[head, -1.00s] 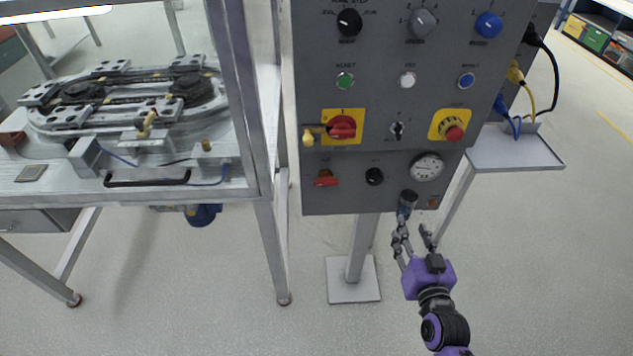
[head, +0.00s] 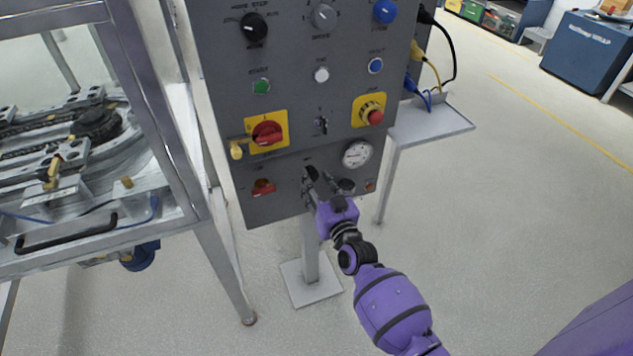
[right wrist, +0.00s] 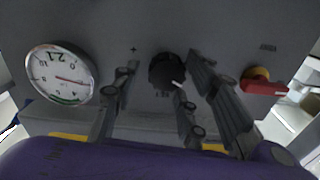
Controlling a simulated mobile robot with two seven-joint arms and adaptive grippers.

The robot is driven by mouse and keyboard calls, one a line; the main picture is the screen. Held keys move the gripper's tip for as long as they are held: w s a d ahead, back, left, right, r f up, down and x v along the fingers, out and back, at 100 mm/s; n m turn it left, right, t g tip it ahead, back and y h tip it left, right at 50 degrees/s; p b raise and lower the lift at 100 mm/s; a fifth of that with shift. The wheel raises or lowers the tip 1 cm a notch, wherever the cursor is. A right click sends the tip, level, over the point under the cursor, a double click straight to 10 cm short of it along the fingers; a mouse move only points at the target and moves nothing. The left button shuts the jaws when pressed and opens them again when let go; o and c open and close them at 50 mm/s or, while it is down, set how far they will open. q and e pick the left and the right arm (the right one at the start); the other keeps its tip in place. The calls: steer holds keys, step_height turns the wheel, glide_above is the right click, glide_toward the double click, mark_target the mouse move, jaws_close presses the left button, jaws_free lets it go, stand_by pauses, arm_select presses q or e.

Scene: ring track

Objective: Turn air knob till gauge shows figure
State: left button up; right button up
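The black air knob (right wrist: 166,72) with a pale pointer mark sits on the grey panel (head: 215,50). In the head view the fingers largely cover it. The round white gauge (head: 357,154) is right of the knob in the head view. It shows at the left of the right wrist view (right wrist: 60,75), turned over, with a thin reddish needle and a green band near the rim; the exact reading is unclear. My right gripper (head: 322,178) is open in front of the knob. Its fingers stand apart on both sides of it in the wrist view (right wrist: 170,100); contact is unclear. My left gripper is out of view.
A red lever valve (head: 263,187) is left of the knob. A red switch on a yellow plate (head: 267,132) and an emergency stop (head: 375,116) are above. A dark cylindrical fitting (head: 346,187) is close to my right gripper. A metal-framed table (head: 175,215) stands left.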

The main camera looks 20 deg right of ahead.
steer(key=shift+w, duration=0.1)
steer(key=c, duration=1)
steer(key=shift+d, duration=0.15)
